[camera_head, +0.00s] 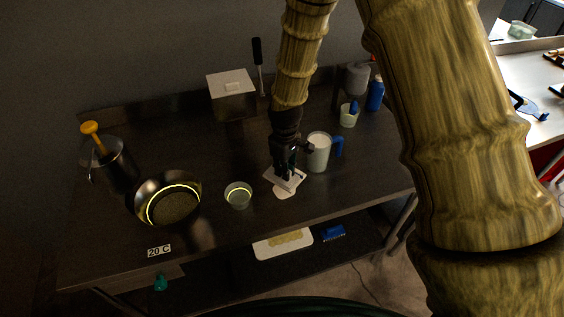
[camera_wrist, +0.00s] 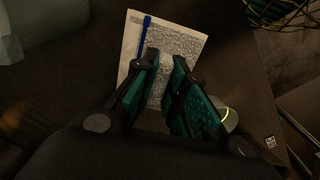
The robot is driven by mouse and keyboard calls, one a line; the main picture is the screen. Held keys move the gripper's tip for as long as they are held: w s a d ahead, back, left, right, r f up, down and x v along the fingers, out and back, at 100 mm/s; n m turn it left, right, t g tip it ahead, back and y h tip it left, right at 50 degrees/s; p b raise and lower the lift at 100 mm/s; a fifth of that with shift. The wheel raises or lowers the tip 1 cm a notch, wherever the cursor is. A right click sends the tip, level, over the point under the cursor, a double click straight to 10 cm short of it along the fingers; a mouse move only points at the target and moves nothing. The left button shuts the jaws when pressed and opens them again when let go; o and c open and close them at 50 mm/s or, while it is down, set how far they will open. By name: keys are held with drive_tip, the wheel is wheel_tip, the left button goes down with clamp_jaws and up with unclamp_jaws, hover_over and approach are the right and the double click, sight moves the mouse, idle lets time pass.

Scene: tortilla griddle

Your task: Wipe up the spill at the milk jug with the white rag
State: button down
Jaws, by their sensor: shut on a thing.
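The milk jug (camera_head: 318,152), pale with a blue handle, stands upright on the dark counter, right of my gripper (camera_head: 286,171). My gripper points down and is shut on the white rag (camera_head: 293,182), which lies flat at counter level beside the jug. A pale rounded patch (camera_head: 284,193), seemingly the spill, shows at the rag's front edge; the rag hides any part beneath it. In the wrist view, the rag (camera_wrist: 187,46) is speckled with a blue stripe, and my fingers (camera_wrist: 162,92) pinch its middle.
A small bowl (camera_head: 238,196) stands left of the rag, with a pan (camera_head: 170,204) farther left. A pale box (camera_head: 232,97), a cup (camera_head: 348,116) and a blue bottle (camera_head: 375,94) stand toward the back. The counter between box and bowl is clear.

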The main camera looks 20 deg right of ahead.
sight(285, 182)
drive_tip(key=shift+s+a+r, duration=0.1)
drive_tip(key=shift+s+r, duration=0.15)
drive_tip(key=shift+s, duration=0.15)
drive_tip(key=shift+w+f, duration=0.3)
drive_tip(key=shift+f, duration=0.15)
drive_tip(key=shift+s+f+b, duration=0.3)
drive_tip(key=shift+f+b, duration=0.15)
drive_tip(key=shift+f, duration=0.3)
drive_tip(key=shift+w+f+b, duration=0.1)
drive_tip(key=shift+f+b, duration=0.45)
drive_tip(key=shift+f, duration=0.8)
drive_tip(key=shift+f, duration=0.6)
drive_tip(key=shift+s+a+f, duration=0.15)
drive_tip(key=shift+s+a, duration=1.05)
drive_tip(key=shift+a, duration=0.25)
drive_tip(key=shift+s+a, duration=0.15)
